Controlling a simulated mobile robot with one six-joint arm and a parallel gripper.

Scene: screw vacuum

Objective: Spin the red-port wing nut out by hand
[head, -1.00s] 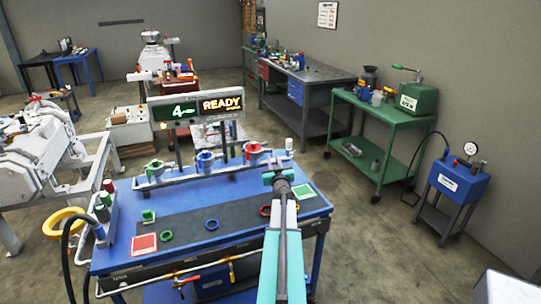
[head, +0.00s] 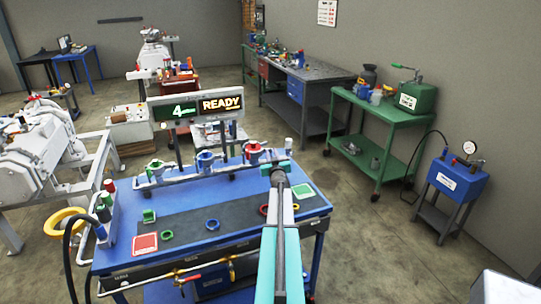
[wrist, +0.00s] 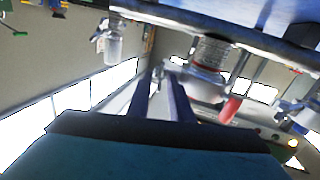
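The red port (head: 252,151) stands at the right end of the manifold rail along the back of the blue bench. Its red top shows in the head view, but I cannot make out the wing nut's separate wings. My gripper (head: 277,169) is just right of and in front of this port, apart from it. In the wrist view my gripper's two dark fingers (wrist: 161,82) stand apart with nothing between them. A silver threaded fitting with a red ring (wrist: 208,57) is right of the fingertips, with a red part (wrist: 231,108) below it.
The blue port (head: 205,160) and green port (head: 155,170) are further left on the rail. A white-capped post (head: 289,144) is close behind my gripper. The display (head: 197,108) reads 4 and READY. Coloured rings, including a blue one (head: 212,225), lie on the dark mat.

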